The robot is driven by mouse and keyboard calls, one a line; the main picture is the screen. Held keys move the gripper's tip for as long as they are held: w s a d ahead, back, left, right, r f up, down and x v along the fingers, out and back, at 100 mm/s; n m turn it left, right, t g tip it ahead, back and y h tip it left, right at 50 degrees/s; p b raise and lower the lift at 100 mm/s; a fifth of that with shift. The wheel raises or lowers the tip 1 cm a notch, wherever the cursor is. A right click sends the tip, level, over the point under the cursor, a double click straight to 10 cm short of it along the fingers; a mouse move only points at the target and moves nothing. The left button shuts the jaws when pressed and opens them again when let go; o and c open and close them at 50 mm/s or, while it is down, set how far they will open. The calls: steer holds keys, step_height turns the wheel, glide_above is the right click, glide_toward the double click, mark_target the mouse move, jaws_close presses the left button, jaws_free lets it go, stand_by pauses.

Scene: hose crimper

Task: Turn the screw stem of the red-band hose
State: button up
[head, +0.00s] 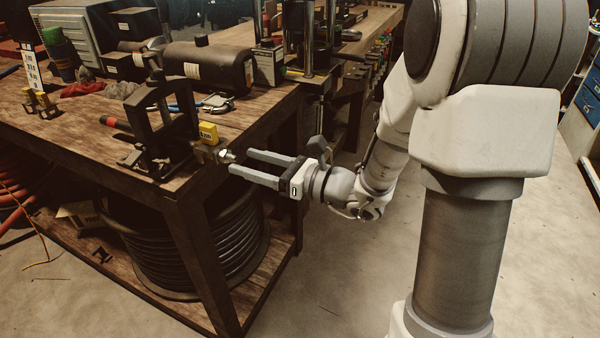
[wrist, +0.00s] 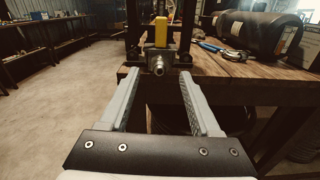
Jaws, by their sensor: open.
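The screw stem (head: 227,156) is a small metal fitting sticking out from the dark clamp frame (head: 150,130) at the bench corner. A yellow tag (head: 208,132) sits just above it. In the wrist view the stem (wrist: 158,66) points toward me, below the yellow tag (wrist: 160,32). My gripper (head: 241,161) is open and empty, with its fingertips close to the stem. In the wrist view the gripper (wrist: 158,76) has the stem centred between its fingers, apparently beyond their tips. I cannot make out a red band on the hose.
The wooden bench (head: 90,140) holds a dark cylinder (head: 210,68), pliers (head: 215,103) and a red-ended item (head: 115,123) beside the clamp. Small brass fittings (head: 40,103) stand at the left. A coil of dark hose (head: 190,250) lies on the lower shelf. The floor in front is clear.

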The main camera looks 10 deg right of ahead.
steer(key=p+v, duration=0.1)
steer(key=v, duration=1.2)
steer(key=shift+s+d, duration=0.15)
steer(key=s+a+n+g+h, duration=0.4)
steer(key=s+a+n+g, duration=0.55)
steer(key=s+n, duration=0.35)
steer(key=d+r+n+t+h+p, duration=0.1)
steer(key=d+r+n+t+h, duration=0.4)
steer(key=d+n+h, duration=0.65)
step_height(320, 180, up, 13)
steer(key=a+n+y+p, duration=0.1)
steer(key=a+p, duration=0.1)
steer(key=p, duration=1)
steer(key=shift+s+n+g+p, duration=0.3)
steer(key=shift+n+g+p, duration=0.05)
steer(key=shift+g, duration=0.1)
